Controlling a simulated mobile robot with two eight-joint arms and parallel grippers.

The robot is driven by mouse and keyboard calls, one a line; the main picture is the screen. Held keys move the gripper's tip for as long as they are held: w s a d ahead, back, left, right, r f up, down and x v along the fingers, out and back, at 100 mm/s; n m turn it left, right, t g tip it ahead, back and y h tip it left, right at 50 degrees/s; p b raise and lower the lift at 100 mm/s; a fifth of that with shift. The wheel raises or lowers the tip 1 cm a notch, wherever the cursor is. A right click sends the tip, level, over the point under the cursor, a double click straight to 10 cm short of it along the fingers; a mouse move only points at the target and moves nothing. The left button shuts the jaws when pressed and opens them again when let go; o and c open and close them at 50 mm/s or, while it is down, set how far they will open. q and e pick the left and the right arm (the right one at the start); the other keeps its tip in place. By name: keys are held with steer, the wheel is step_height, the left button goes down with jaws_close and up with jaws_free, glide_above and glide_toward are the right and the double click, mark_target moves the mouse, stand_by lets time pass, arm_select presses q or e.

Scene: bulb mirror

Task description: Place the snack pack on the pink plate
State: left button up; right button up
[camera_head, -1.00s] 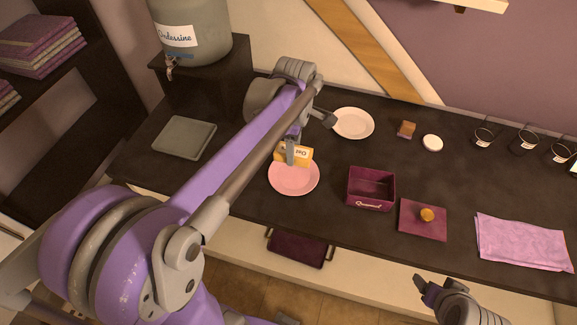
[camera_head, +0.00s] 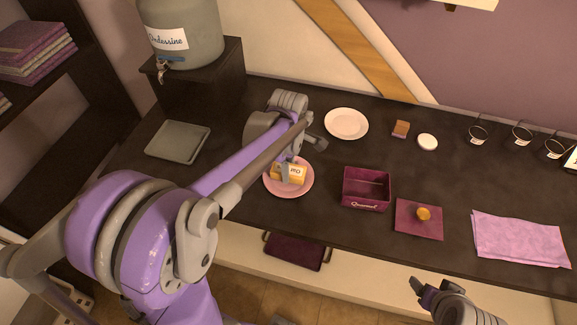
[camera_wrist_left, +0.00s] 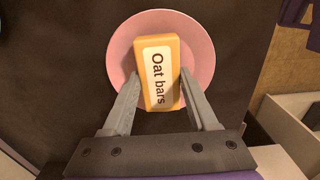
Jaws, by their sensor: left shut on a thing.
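The snack pack is an orange box labelled "Oat bars" (camera_wrist_left: 159,72); in the head view the pack (camera_head: 294,171) is over the pink plate (camera_head: 303,189). In the left wrist view the pink plate (camera_wrist_left: 122,45) lies behind the pack. My left gripper (camera_wrist_left: 160,92) has its fingers on either side of the pack and is shut on it. In the head view my left gripper (camera_head: 286,172) hides part of the pack and plate. I cannot tell whether the pack touches the plate. My right gripper (camera_head: 418,287) is at the lower right, away from both; its jaw state is unclear.
A white plate (camera_head: 346,124) stands behind the pink one. A maroon box (camera_head: 366,188) and a maroon square mat (camera_head: 419,219) with a small orange thing (camera_head: 423,213) are to the right. A grey tray (camera_head: 178,140) lies at left. A pink cloth (camera_head: 519,239) is far right.

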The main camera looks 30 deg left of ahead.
arm_select(q)
steer(key=shift+f, duration=0.2)
steer(key=o, duration=1.3)
steer(key=shift+s, duration=0.1)
steer(key=shift+o, duration=0.5)
steer(key=shift+r, duration=0.1)
